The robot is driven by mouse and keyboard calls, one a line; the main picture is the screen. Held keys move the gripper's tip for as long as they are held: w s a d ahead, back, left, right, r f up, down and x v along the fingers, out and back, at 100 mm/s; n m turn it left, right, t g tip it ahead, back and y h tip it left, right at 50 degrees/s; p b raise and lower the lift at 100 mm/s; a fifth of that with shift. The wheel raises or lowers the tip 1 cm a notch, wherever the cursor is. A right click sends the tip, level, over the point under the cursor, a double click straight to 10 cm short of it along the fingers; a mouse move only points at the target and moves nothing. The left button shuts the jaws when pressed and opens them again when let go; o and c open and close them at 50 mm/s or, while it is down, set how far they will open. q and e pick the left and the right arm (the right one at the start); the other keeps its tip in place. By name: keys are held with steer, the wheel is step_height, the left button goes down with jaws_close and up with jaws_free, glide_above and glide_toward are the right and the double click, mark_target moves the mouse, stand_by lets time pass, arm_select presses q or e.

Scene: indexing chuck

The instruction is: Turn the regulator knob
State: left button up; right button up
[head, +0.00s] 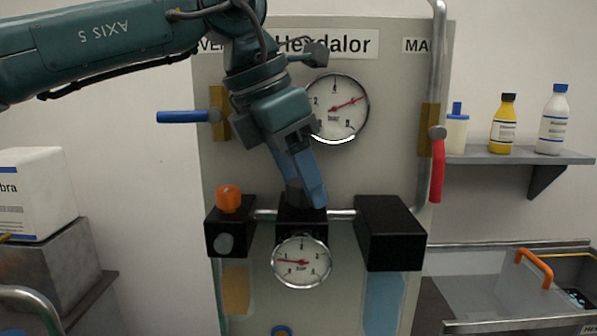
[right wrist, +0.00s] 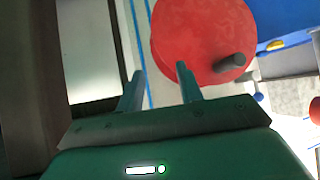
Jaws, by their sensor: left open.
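The regulator is the middle black block (head: 300,224) with a small pressure gauge (head: 301,261) on its front. No knob shows on top of this block, where my left gripper stands in front. My left gripper (head: 305,200) points down, its blue fingers at the top of the block; whether they touch anything cannot be told. An orange knob (head: 228,199) sits on the left black block (head: 229,238), left of my fingers. In the right wrist view, my right gripper (right wrist: 160,84) has its fingers apart with nothing between them. It is near a red disc (right wrist: 203,40) with a dark handle.
A large gauge (head: 338,108) is on the panel. A blue lever (head: 182,117) is on the left and a red lever (head: 437,170) on the right. A right black block (head: 389,233) stands beside the regulator. A shelf (head: 515,154) holds several bottles.

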arm_select(q)
steer(key=shift+c, duration=0.4)
steer(key=c, duration=0.9)
steer(key=shift+f+n+b, duration=0.25)
steer(key=shift+n+b, duration=0.25)
steer(key=shift+b, duration=0.3)
steer(key=shift+n+t+b, duration=0.3)
steer(key=shift+n+b, duration=0.15)
steer(key=shift+n, duration=0.05)
steer(key=shift+r+n+t+y+b, duration=0.3)
steer(key=shift+n+y+b, duration=0.2)
steer(key=shift+n, duration=0.5)
steer(key=o, duration=1)
